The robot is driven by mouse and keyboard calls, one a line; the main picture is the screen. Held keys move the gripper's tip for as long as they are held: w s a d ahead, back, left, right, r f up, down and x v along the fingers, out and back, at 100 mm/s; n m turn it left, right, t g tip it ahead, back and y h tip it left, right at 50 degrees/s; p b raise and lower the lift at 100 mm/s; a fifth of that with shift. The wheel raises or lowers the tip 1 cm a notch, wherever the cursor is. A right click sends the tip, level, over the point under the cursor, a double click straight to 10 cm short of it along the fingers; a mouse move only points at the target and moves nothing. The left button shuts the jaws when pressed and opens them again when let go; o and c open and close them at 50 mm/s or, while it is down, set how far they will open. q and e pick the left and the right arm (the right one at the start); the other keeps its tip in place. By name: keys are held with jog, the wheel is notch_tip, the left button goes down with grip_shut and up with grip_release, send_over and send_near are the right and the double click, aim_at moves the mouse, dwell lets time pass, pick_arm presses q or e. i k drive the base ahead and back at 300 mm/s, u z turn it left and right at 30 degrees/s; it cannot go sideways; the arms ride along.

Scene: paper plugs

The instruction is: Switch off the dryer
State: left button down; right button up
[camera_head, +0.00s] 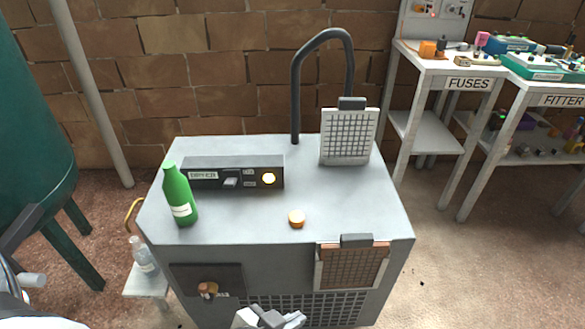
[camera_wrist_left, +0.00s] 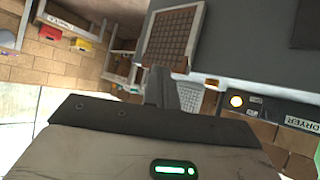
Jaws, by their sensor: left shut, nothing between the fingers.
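The dryer's dark control box (camera_head: 233,173) sits at the back left of the grey cabinet top (camera_head: 340,210). The switch's exact position is too small to tell. My left gripper (camera_head: 268,318) is low at the bottom edge, in front of the cabinet, shut and empty, apart from the box. In the left wrist view its fingers (camera_wrist_left: 172,92) are together, and the lit lamp (camera_wrist_left: 236,101) and DRYER label (camera_wrist_left: 303,122) show at the right. My right gripper is not in view.
A green bottle (camera_head: 179,196) stands just in front of the box's left end. An orange-topped cap (camera_head: 297,219) lies mid-top. A pale mesh frame (camera_head: 347,138) stands at the back right, near a dark curved pipe (camera_head: 296,90). A brown mesh frame (camera_head: 352,268) hangs at the front.

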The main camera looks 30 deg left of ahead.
aim_at(230, 182)
jog(key=z, duration=0.1)
jog(key=i, duration=0.35)
jog(key=u, duration=0.95)
